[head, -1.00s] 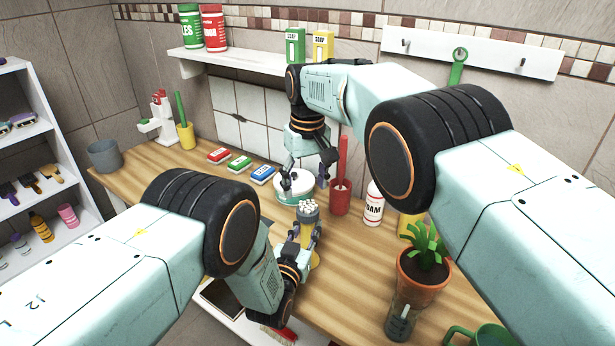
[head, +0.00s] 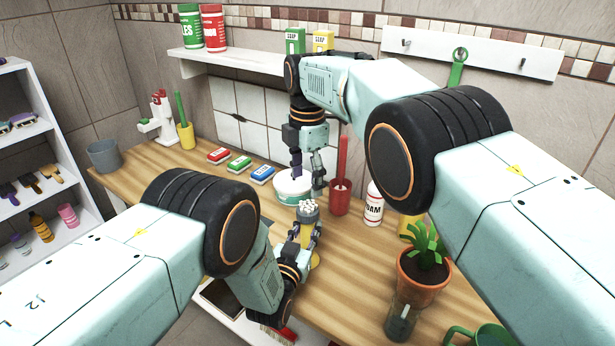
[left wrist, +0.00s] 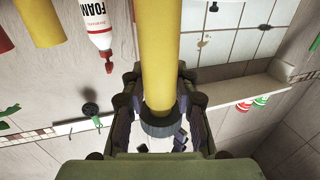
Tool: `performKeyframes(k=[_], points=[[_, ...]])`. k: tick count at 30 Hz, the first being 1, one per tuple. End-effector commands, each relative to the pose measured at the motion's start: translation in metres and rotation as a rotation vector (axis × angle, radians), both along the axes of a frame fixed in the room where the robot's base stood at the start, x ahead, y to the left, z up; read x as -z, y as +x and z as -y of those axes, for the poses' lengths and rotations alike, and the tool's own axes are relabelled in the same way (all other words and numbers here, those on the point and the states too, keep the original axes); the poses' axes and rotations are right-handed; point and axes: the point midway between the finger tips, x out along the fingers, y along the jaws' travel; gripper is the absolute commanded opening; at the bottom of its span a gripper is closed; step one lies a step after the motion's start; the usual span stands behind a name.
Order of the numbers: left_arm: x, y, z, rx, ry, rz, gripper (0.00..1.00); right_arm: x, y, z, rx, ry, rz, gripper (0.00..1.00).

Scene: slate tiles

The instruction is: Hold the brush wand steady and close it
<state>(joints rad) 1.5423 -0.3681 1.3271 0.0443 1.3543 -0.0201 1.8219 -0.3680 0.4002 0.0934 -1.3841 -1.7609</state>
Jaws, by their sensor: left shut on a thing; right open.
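The brush wand (head: 303,240) has a yellow handle and a grey head with white tips on top. It stands upright above the wooden counter. My left gripper (head: 304,236) is shut on the yellow handle below the head. In the left wrist view the handle (left wrist: 160,55) runs between the fingers to a grey collar (left wrist: 160,124). My right gripper (head: 308,184) is open and points down, above and behind the wand head, apart from it. Its fingers overlap a round white tub in the picture. I cannot tell whether they touch the tub.
The white tub (head: 288,188) stands behind the wand. A red cup (head: 340,200), a foam bottle (head: 374,207) and a potted plant (head: 423,262) stand to the right. Several small boxes (head: 239,163) lie to the left. The counter (head: 350,255) is clear between wand and plant.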

Motion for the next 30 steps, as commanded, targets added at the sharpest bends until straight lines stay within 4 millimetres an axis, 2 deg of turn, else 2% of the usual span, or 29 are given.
performKeyframes(k=[9, 15, 21, 30], points=[[-0.0005, 0.0002, 0.0, 0.0, 0.0, 0.001, 0.0, -0.0017, -0.0024, 0.0014, -0.51, -0.015, -0.009, 0.66], [-0.0005, 0.0002, 0.0001, 0.0, 0.0, 0.001, 0.0, -0.0017, -0.0038, 0.002, -0.744, -0.017, -0.013, 0.66], [-0.0005, 0.0002, 0.0001, 0.0, 0.0, 0.001, 0.0, -0.0017, -0.004, 0.002, -0.838, -0.018, -0.013, 0.66], [-0.0005, 0.0003, 0.0, 0.0, 0.0, 0.001, 0.0, -0.0015, -0.0039, 0.0019, -0.844, -0.019, -0.013, 0.66]])
